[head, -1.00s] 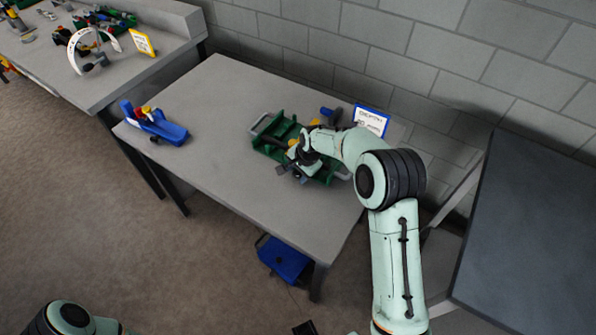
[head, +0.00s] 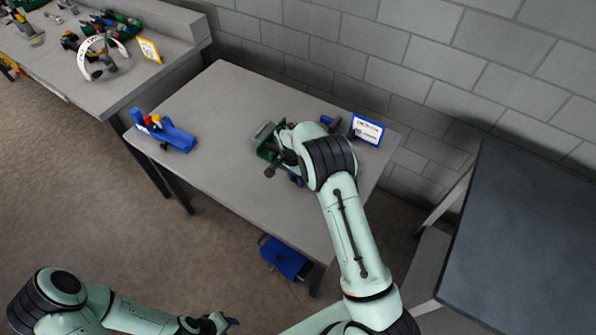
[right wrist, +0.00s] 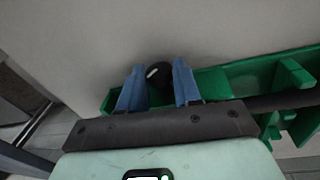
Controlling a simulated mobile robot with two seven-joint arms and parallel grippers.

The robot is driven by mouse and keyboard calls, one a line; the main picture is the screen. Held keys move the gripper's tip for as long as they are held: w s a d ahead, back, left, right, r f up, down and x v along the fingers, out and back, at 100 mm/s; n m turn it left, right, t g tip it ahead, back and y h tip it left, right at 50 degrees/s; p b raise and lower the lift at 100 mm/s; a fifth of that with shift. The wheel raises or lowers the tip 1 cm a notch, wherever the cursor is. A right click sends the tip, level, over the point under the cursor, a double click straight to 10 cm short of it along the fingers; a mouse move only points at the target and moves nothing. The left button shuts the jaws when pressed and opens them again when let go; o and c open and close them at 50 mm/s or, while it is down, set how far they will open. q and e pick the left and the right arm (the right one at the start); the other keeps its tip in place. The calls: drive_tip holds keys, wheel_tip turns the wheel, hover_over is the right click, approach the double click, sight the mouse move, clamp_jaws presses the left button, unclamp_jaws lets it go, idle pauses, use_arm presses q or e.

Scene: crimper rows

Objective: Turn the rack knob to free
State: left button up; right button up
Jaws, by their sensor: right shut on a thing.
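A round black knob (right wrist: 158,76) with a white mark is at the rack's left end. My right gripper (right wrist: 158,68) has its two blue fingers on either side of the knob and is shut on it. My left gripper (head: 228,322) is low at the bottom of the head view, away from the table; its jaw opening is not clear.
A blue rack (head: 175,139) with red and yellow pieces stands at the table's left end. A blue-framed sign (head: 367,129) stands behind the green rack. A blue bin (head: 285,258) is below the table. The table's middle (head: 215,120) is clear.

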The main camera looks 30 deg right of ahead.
drive_tip(key=shift+w+g+h, duration=0.35)
drive_tip(key=shift+g+h, duration=0.05)
drive_tip(key=shift+g, duration=0.1)
drive_tip(key=shift+s+a+g+h, duration=0.1)
drive_tip(key=shift+s+g+h, duration=0.15)
drive_tip(key=shift+g, duration=0.25)
drive_tip(key=o, duration=1)
drive_tip(key=shift+o, duration=0.2)
drive_tip(key=v, duration=1.3)
drive_tip(key=shift+w, duration=0.25)
